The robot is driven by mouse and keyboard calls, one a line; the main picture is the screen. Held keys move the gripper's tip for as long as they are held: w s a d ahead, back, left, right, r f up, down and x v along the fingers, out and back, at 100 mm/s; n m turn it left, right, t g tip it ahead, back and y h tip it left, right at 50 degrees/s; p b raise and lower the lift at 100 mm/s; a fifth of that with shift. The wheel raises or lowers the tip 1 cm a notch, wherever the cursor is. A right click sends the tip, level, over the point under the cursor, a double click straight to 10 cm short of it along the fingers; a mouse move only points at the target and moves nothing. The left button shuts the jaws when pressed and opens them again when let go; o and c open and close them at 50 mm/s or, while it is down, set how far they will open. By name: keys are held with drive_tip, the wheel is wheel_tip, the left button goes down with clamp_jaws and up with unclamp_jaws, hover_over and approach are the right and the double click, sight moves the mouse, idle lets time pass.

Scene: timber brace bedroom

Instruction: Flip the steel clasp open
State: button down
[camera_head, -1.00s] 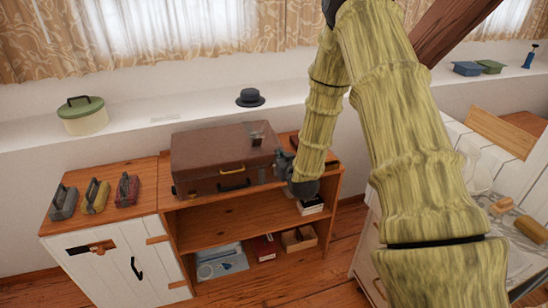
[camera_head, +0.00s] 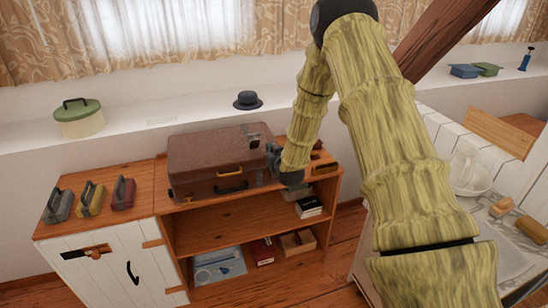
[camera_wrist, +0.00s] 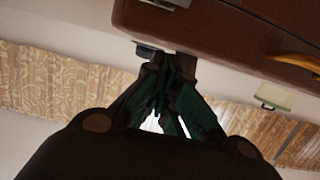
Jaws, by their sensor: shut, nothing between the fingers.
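A brown suitcase (camera_head: 205,155) lies on top of the wooden shelf unit, with a yellow handle (camera_head: 229,172) and a dark handle (camera_head: 231,188) on its front. A grey steel fitting (camera_head: 253,140), seemingly the clasp, shows near its right end; I cannot tell its exact position. My gripper (camera_head: 272,158) is close to the suitcase's right front corner. In the wrist view, my gripper (camera_wrist: 168,65) has its dark green fingers together and empty, beside the suitcase's edge (camera_wrist: 210,25). A small metal piece (camera_wrist: 170,4) shows at the upper edge there. Contact is unclear.
Three block-like items with handles (camera_head: 90,199) stand on the cabinet at left. The shelf below (camera_head: 225,225) is mostly bare. A table with several items is at right.

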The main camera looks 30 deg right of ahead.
drive_tip(key=f, duration=0.2)
drive_tip(key=s+f+b, duration=0.1)
drive_tip(key=f, duration=0.1)
drive_tip(key=shift+s+a, duration=0.2)
drive_tip(key=shift+r, duration=0.2)
drive_tip(key=shift+a+f+b, duration=0.1)
drive_tip(key=shift+f+b, duration=0.05)
drive_tip(key=shift+b, duration=0.2)
